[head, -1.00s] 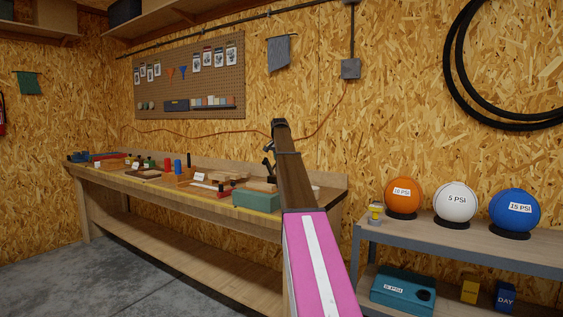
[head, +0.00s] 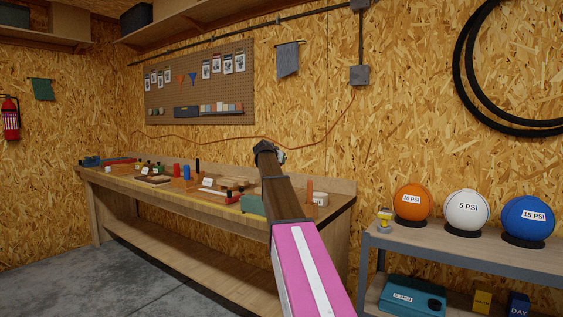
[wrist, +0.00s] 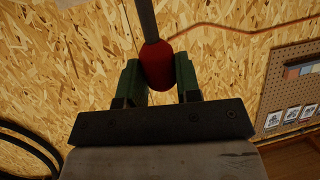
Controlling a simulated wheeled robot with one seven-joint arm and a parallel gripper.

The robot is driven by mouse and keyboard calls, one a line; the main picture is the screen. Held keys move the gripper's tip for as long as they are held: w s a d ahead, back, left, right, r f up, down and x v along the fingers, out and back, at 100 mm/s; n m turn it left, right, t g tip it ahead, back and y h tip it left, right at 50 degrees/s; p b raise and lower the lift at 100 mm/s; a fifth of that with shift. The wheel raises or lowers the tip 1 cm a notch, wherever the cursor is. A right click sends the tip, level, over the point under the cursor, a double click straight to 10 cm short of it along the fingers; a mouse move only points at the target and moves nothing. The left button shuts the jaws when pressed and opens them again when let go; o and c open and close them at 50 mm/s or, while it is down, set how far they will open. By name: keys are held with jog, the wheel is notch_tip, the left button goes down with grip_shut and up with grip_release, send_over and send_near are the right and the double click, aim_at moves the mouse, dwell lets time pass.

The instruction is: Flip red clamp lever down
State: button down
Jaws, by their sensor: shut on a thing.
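In the wrist view, my gripper (wrist: 160,84) has its two green fingers on either side of a red grip (wrist: 156,62). The grip sits on the end of a grey bar (wrist: 146,20) that runs up out of the picture; this looks like the red clamp lever. The gripper is shut on the grip. The clamp's body is not in the wrist view. In the head view, my arm reaches over the right part of the bench (head: 170,202), and its dark end hides the fingers and the lever.
A shelf (head: 450,249) at the right bears orange (head: 413,203), white (head: 466,212) and blue (head: 525,219) balls. The floor (head: 130,285) at front left is clear.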

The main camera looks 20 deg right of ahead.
jog(key=shift+s+a+f+t+h, duration=0.2)
jog(key=shift+s+a+t+h, duration=0.3)
jog(key=shift+a+h, duration=0.1)
jog(key=c, duration=0.8)
grip_release()
jog(key=v, duration=1)
jog(key=shift+s+a, duration=0.25)
jog(key=shift+s, duration=0.05)
jog(key=shift+a+r, duration=0.1)
